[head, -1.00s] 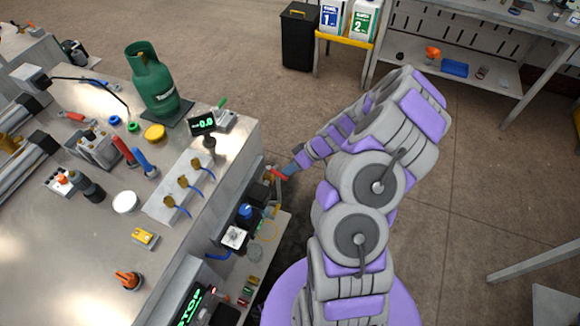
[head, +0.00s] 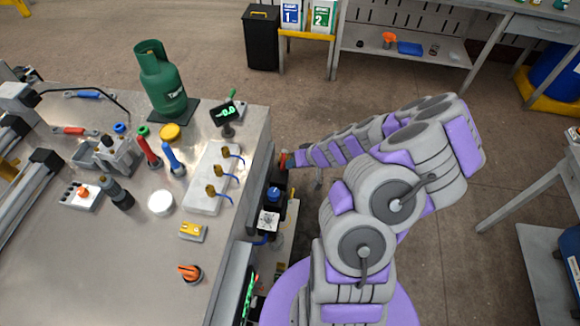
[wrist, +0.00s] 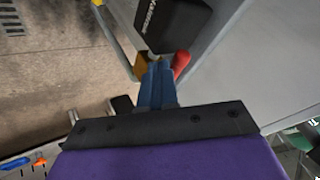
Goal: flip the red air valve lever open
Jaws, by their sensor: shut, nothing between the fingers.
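The red air valve lever (head: 283,160) shows at the side of the steel bench in the head view, small and partly hard to make out. It also shows in the wrist view (wrist: 181,63), just right of my blue fingertips. My gripper (wrist: 157,68) is shut and empty, its fingers close together. Its tips lie close beside the lever and a brass-coloured valve part (wrist: 141,66); whether they touch cannot be told. In the head view the wrist end of my arm reaches the lever from the right and the fingers are hidden.
A black block (wrist: 172,22) with white lettering sits just beyond the fingertips. The grey bench side panel (wrist: 225,65) stands close on the right. A blue knob (head: 273,194) sits below the lever in the head view. Open floor lies right of my arm.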

